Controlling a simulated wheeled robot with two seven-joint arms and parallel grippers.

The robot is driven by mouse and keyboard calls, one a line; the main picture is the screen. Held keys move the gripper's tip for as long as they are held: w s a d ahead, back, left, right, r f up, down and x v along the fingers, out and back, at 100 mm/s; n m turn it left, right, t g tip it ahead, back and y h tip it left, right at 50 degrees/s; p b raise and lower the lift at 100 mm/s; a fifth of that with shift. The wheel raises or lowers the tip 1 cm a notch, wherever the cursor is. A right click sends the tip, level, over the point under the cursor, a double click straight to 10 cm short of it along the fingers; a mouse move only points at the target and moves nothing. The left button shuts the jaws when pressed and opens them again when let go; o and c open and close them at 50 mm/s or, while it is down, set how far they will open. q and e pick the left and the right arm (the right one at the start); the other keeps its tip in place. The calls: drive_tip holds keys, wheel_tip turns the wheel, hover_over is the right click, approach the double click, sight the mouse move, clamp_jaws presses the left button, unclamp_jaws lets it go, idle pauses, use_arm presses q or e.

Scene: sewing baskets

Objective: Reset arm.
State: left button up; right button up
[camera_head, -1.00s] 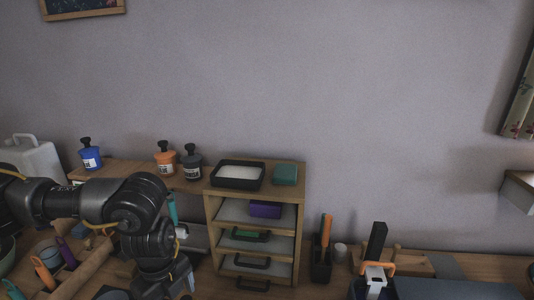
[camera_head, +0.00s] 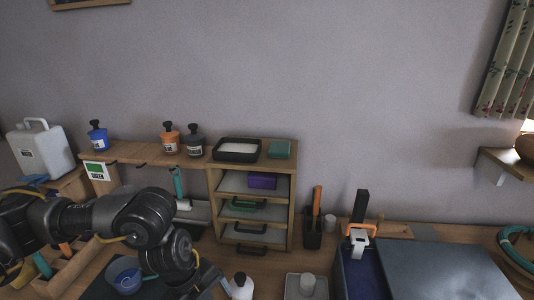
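My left arm comes in from the left, bends at a dark joint and runs down to the bottom edge; I cannot make out its gripper's fingers. My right arm and gripper are out of view. The task names no object.
A wooden drawer unit (camera_head: 212,205) with a black tray (camera_head: 238,158) on top stands behind. A shelf (camera_head: 130,151) holds several bottles. A blue bowl (camera_head: 125,278) and a white bottle (camera_head: 241,287) sit near my arm. A dark blue box (camera_head: 362,280) stands right of centre.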

use_arm(q)
drive_tip(key=s+d+r+n+t+h, duration=0.2)
drive_tip(key=d+h, duration=0.3)
drive_tip(key=d, duration=0.5)
drive_tip(key=s+d+r+n+t+h, duration=0.25)
drive_tip(key=d+h, duration=0.25)
drive_tip(key=d, duration=0.5)
drive_tip(key=w+a+f+n+t+y, duration=0.1)
drive_tip(key=a+f+n+t+y, duration=0.1)
drive_tip(key=a+f+n+y, duration=0.4)
drive_tip(key=w+a+f+n+t+y, duration=0.1)
drive_tip(key=a+f+n+t+y, duration=0.15)
drive_tip(key=a+n, duration=0.6)
drive_tip(key=s+a+f+n+g+y, duration=0.45)
drive_tip(key=s+a+f, duration=0.75)
drive_tip(key=s+a, duration=0.35)
wheel_tip(320, 180, down, 26)
drive_tip(key=s+a+g, duration=0.2)
drive_tip(key=g, duration=0.1)
drive_tip(key=s+a+f, duration=0.2)
drive_tip(key=s+f, duration=1.4)
drive_tip(key=shift+s+a+g, duration=0.2)
drive_tip(key=shift+g, duration=0.15)
